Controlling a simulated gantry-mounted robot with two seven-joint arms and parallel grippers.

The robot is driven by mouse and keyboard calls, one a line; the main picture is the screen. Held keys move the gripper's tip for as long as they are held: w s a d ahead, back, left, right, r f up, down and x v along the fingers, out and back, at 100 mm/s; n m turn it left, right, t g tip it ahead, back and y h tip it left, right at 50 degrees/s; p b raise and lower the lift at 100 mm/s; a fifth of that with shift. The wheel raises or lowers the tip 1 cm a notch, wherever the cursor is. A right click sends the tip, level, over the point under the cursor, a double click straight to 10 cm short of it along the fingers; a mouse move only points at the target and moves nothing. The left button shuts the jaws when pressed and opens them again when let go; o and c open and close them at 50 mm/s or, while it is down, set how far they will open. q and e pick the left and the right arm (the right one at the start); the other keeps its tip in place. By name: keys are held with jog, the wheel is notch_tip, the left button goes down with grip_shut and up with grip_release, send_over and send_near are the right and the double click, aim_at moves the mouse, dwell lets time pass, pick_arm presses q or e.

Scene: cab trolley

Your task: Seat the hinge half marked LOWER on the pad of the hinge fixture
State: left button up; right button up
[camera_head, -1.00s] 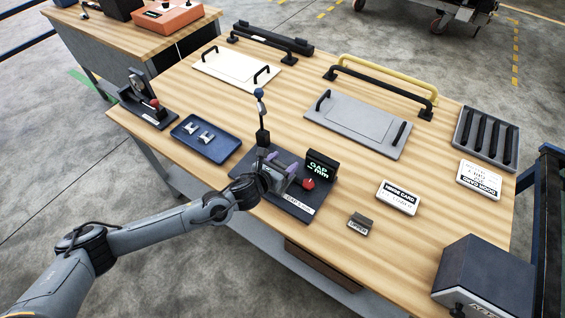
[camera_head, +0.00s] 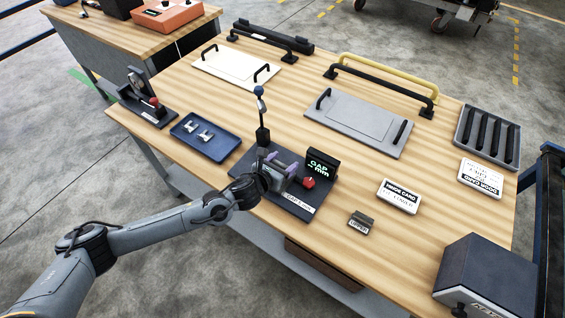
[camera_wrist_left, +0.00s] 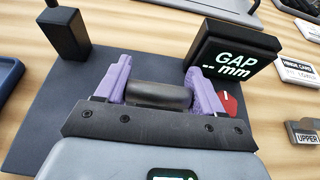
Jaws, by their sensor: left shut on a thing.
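My left gripper (camera_head: 280,170) is over the dark base plate of the hinge fixture (camera_head: 298,207). In the left wrist view its purple fingers (camera_wrist_left: 160,90) are shut on a dark grey piece with a rounded barrel (camera_wrist_left: 160,96), apparently a hinge half. No marking on it can be read. The fixture's pad is hidden by the gripper, so I cannot tell whether the piece touches it. The fixture's display (camera_head: 322,164) reads GAP -- mm. The hinge half marked UPPER (camera_head: 360,223) lies on the table to the right. My right gripper is out of view.
A blue tray (camera_head: 205,148) is at left. A hinge card (camera_head: 397,196) and a dark box (camera_head: 484,278) are at right. Bare tabletop lies between.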

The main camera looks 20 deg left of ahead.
pick_arm(q)
jog(key=o, duration=1.4)
jog(key=shift+c, duration=0.2)
jog(key=shift+s, duration=0.15)
